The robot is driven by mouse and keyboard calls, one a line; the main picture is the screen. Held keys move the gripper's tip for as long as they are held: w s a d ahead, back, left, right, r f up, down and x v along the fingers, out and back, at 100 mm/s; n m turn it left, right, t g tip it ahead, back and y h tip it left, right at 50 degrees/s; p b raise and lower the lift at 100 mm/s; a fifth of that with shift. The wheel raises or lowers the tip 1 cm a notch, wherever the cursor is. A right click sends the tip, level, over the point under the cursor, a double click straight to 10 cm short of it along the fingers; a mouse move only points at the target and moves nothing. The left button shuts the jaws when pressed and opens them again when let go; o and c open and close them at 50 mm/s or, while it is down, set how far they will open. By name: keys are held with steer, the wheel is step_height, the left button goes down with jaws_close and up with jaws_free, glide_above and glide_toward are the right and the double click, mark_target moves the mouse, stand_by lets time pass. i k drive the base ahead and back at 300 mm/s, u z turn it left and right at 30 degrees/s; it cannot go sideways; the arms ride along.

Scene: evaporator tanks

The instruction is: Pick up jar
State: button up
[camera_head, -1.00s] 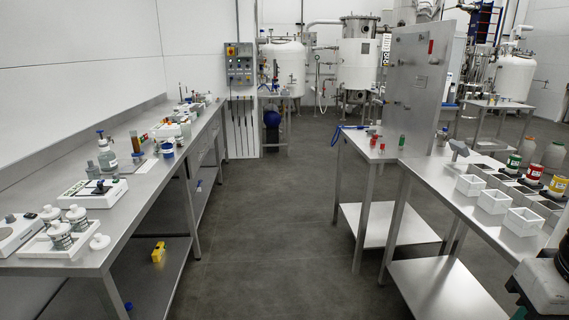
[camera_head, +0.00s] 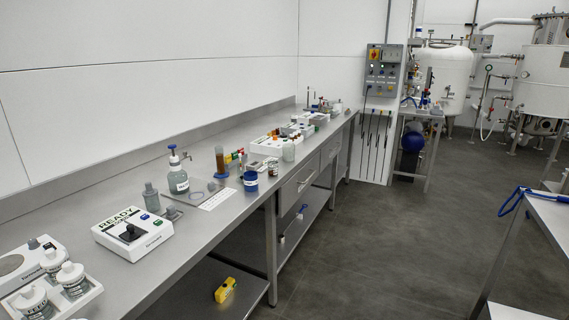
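Several jars stand on the long steel bench (camera_head: 215,215), and I cannot tell which one the task means. At the lower left, grey jars with white lids (camera_head: 74,283) stand upright in a white tray (camera_head: 88,298); the picture's bottom edge cuts off part of this group. Farther along are a small blue jar (camera_head: 250,182) and a pale clear jar (camera_head: 288,152), both upright. My gripper is not in view.
A white box marked READY (camera_head: 133,232), a pump bottle (camera_head: 178,178) and a brown cylinder (camera_head: 220,160) stand on the bench. A yellow object (camera_head: 225,290) lies on the lower shelf. A second steel table (camera_head: 548,215) is at the right. The floor (camera_head: 400,240) between is clear.

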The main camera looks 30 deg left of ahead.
mark_target(273, 165)
steer(key=u, duration=0.4)
steer(key=i, duration=1.8)
steer(key=u, duration=0.4)
steer(key=i, duration=0.65)
